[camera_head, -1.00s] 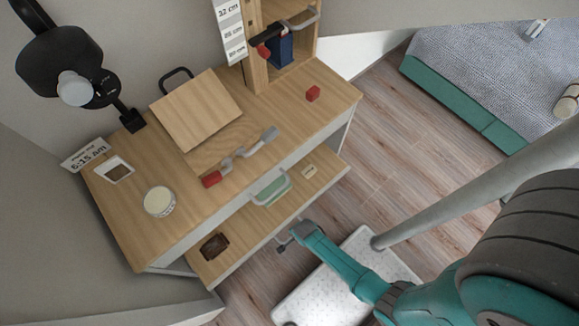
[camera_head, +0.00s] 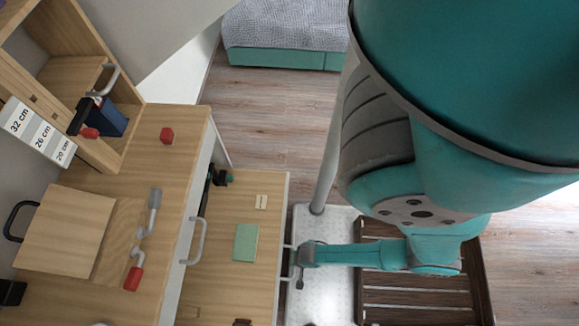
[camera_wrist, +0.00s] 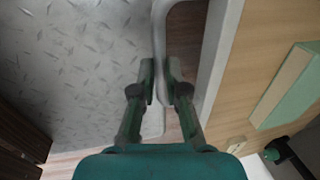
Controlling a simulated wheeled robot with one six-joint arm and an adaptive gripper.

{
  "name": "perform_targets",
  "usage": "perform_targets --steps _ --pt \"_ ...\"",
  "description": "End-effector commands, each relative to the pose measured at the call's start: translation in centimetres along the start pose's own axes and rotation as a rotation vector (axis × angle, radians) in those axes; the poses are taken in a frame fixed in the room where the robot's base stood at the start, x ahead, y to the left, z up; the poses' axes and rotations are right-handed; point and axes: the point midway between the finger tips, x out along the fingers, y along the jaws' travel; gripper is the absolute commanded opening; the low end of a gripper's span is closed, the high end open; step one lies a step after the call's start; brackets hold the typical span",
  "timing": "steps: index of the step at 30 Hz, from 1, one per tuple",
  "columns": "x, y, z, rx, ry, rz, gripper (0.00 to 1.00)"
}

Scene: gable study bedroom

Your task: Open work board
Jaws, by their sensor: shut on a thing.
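The work board (camera_head: 270,228) is a light wood panel pulled out from under the desk top. Its front edge faces my arm and carries a grey bar handle (camera_wrist: 159,45). In the wrist view the handle runs between my fingers, and my gripper (camera_wrist: 165,80) is shut on it. In the head view my gripper (camera_head: 299,268) is at the board's front edge. A green block or book (camera_head: 246,242) and a small cream tag (camera_head: 261,202) lie on the board. A dark object (camera_head: 220,178) is at its far end.
The desk top (camera_head: 180,150) holds a tilted wood panel (camera_head: 65,232), a red-handled tool (camera_head: 133,278) and a red cube (camera_head: 166,135). A drawer handle (camera_head: 197,241) juts over the board. Floor (camera_head: 265,120) is clear toward the bed.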

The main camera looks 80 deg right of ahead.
Motion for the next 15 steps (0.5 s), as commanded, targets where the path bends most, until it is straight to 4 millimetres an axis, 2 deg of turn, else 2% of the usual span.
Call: perform_targets --steps 11,12,15 --pt "0.0 0.46 0.01 -0.001 0.0 0.005 0.0" --pt "0.0 0.46 0.01 -0.001 0.0 0.005 0.18" --pt "0.0 0.41 0.01 -0.001 0.0 0.004 0.38"
